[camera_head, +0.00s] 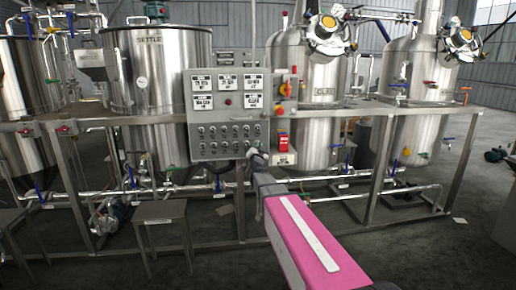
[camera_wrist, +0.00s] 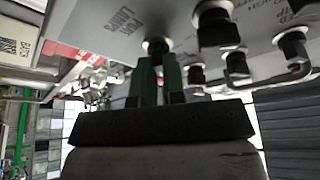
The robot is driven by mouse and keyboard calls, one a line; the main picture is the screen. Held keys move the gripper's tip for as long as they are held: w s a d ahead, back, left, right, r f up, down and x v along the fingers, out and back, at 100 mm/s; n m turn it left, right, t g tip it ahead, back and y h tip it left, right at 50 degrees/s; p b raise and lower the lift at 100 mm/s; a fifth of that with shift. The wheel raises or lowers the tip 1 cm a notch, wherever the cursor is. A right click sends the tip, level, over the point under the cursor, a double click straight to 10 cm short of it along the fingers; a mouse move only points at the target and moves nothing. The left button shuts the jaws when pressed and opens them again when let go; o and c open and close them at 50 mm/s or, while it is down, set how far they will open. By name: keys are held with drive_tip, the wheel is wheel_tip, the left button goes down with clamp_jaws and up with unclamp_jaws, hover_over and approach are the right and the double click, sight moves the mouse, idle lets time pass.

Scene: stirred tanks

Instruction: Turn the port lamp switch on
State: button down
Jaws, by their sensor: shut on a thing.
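The grey control panel (camera_head: 227,166) stands at the middle of the head view, with rows of dark switches. In the wrist view its face (camera_wrist: 185,18) shows at the top, with the lettering upside down. The port lamp switch (camera_wrist: 155,45) is a small black knob beside a label that seems to read port lamps. My gripper (camera_wrist: 158,68) has its two dark green fingers shut on this knob. In the head view my gripper (camera_head: 256,160) is at the panel's lower right corner; its fingertips are too small to make out there. The knob's turned position is unclear.
Other black knobs (camera_wrist: 213,22) sit close to the right of my fingers. Steel tanks (camera_head: 160,95) stand behind, and a frame rail (camera_head: 350,112) runs across. A small metal table (camera_head: 160,210) stands at lower left.

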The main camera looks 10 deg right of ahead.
drive_tip(key=shift+w+r, duration=0.15)
drive_tip(key=shift+w, duration=0.05)
drive_tip(key=c, duration=1.2)
unclamp_jaws()
drive_tip(key=shift+s, duration=0.2)
drive_tip(key=v, duration=1)
drive_tip(key=shift+s+f, duration=0.25)
